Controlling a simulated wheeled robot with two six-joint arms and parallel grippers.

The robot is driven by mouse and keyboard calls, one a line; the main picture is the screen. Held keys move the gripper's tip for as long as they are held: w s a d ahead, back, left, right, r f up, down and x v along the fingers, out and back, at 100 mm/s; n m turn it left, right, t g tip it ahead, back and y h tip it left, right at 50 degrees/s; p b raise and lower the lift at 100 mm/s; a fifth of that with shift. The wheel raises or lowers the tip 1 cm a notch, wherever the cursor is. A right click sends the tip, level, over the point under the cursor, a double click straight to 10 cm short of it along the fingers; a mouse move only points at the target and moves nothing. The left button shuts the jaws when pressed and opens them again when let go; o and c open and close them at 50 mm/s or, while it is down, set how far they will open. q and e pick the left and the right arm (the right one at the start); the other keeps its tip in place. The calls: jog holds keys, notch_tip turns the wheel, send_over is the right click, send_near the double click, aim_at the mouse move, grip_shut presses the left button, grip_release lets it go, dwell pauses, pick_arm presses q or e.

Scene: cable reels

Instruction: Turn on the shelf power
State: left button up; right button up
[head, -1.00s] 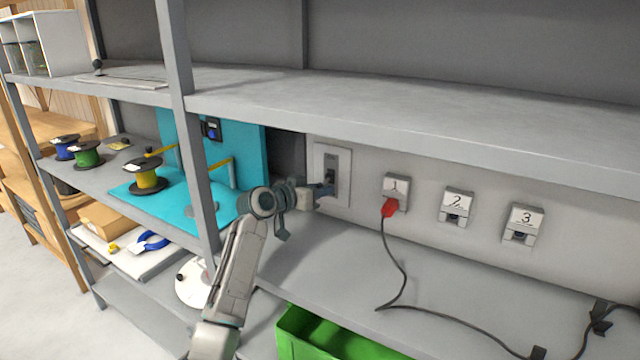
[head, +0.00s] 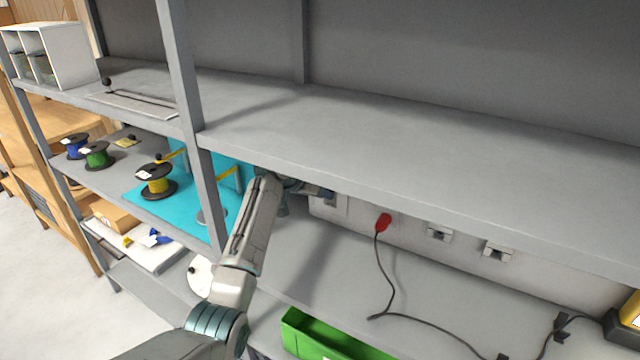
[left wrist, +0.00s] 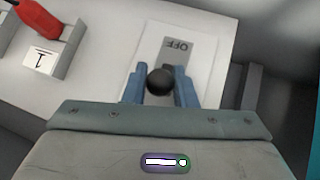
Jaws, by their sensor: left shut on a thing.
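The switch plate (head: 322,210) is on the back wall under the upper shelf board, which hides its top in the head view. In the left wrist view the white plate (left wrist: 205,62) carries a grey strip reading OFF (left wrist: 177,46), upside down. The switch lever ends in a black round knob (left wrist: 160,81). My left gripper (left wrist: 160,84) is shut on this knob, one blue finger on each side; it also shows in the head view (head: 326,194), partly hidden by the board. The lever's shaft is hidden behind the knob. My right gripper is not in view.
A red plug (head: 383,222) with a dark cable sits in socket 1, right of the switch. Two empty sockets (head: 439,232) (head: 497,251) follow. The shelf board (head: 420,165) overhangs my gripper. A shelf post (head: 193,130) and yellow reel (head: 156,183) stand left.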

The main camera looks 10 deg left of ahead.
pick_arm(q)
jog(key=shift+w+r+g+p, duration=0.1)
jog(key=shift+r+g+p, duration=0.15)
jog(key=shift+g+p, duration=0.4)
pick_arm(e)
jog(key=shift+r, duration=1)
pick_arm(q)
jog(key=o, duration=0.9)
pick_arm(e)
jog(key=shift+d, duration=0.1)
pick_arm(q)
jog(key=shift+a+r+b, duration=0.1)
jog(key=shift+a+b, duration=0.05)
jog(key=shift+b, duration=0.45)
jog(key=s+a+b, duration=0.1)
jog(key=s+a, duration=0.1)
jog(key=s, duration=0.1)
jog(key=s+a+b, duration=0.2)
jog(key=s+a, duration=0.1)
jog(key=s+a+b, duration=0.2)
jog(key=s, duration=0.2)
jog(key=shift+a+r, duration=0.3)
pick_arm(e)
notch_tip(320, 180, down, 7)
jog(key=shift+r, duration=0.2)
